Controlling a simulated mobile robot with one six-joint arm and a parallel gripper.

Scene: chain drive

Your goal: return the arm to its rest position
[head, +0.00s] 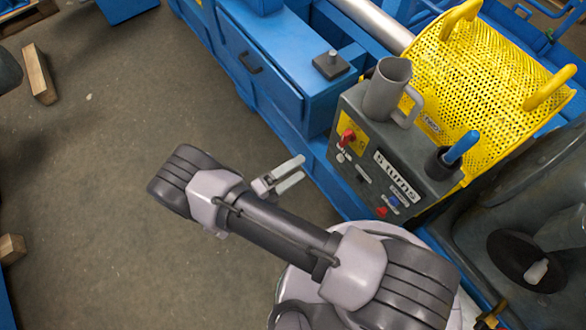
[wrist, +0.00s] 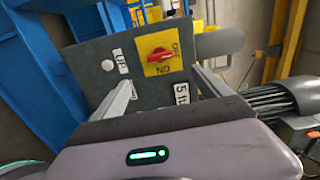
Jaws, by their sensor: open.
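My gripper (head: 289,174) is open and empty in the head view, held above the floor to the left of the grey control box (head: 355,182). Its two pale fingers point up and right toward the blue machine. My gripper (wrist: 158,88) also shows in the wrist view, fingers apart with nothing between them. Beyond them is the control box (wrist: 95,55) with a red rotary switch (wrist: 160,54) on a yellow ON/OFF plate. The red switch shows in the head view too (head: 346,137). The fingers look apart from the box.
A yellow perforated guard (head: 480,75) is behind. The blue machine cabinet (head: 262,75) edges the floor. Wooden blocks (head: 38,75) lie at left. The floor (head: 100,170) left of my arm is mostly clear.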

